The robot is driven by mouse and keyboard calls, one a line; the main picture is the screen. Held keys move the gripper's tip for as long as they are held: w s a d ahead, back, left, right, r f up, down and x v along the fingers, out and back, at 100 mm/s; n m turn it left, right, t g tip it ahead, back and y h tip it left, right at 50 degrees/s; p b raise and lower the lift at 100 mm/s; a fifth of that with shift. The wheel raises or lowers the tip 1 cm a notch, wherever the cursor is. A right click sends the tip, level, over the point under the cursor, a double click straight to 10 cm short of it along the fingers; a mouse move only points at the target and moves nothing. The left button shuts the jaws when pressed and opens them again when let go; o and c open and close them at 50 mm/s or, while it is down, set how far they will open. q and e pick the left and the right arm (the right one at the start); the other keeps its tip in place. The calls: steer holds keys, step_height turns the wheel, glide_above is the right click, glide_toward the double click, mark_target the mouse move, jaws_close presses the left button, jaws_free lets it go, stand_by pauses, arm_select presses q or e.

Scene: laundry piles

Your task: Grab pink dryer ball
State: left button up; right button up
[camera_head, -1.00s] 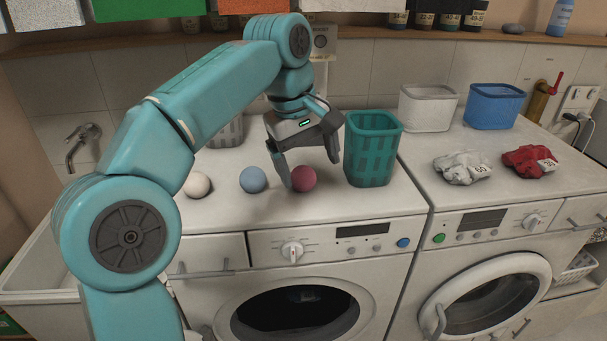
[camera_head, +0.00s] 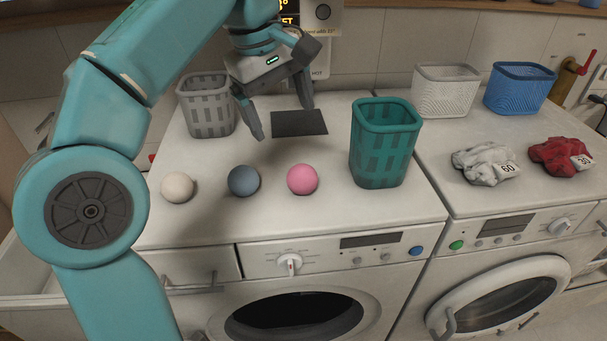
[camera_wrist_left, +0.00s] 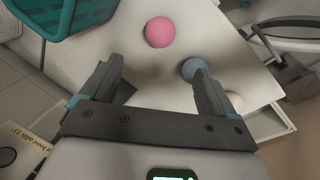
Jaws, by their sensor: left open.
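The pink dryer ball (camera_head: 302,179) sits on top of the left washing machine, the rightmost of three balls in a row. It also shows in the left wrist view (camera_wrist_left: 160,32), beyond the fingertips and between their lines. A blue-grey ball (camera_head: 243,181) is to its left, and a white ball (camera_head: 178,187) is farther left. My left gripper (camera_head: 283,122) is open and empty, above and behind the pink ball, apart from it. In the left wrist view, the right finger partly overlaps the blue-grey ball (camera_wrist_left: 190,68). My right gripper is not in view.
A teal basket (camera_head: 385,142) stands right of the pink ball. A grey basket (camera_head: 207,105) and a dark flat pad (camera_head: 299,123) are behind. White (camera_head: 445,90) and blue (camera_head: 518,88) baskets and two crumpled cloths, grey (camera_head: 485,164) and red (camera_head: 562,157), are on the right machine.

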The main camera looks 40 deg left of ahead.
arm_select(q)
steer(key=b, duration=0.2)
glide_toward(299, 171)
steer(key=x, duration=0.5)
steer(key=shift+s, duration=0.1)
steer(key=shift+d+f, duration=0.2)
steer(key=shift+f, duration=0.25)
steer(key=x, duration=0.4)
steer(key=shift+w+a+f, duration=0.25)
steer(key=shift+w+f, duration=0.1)
steer(key=shift+w, duration=0.1)
steer(key=shift+d+f, duration=0.1)
steer(key=shift+s, duration=0.15)
steer(key=c, duration=1.1)
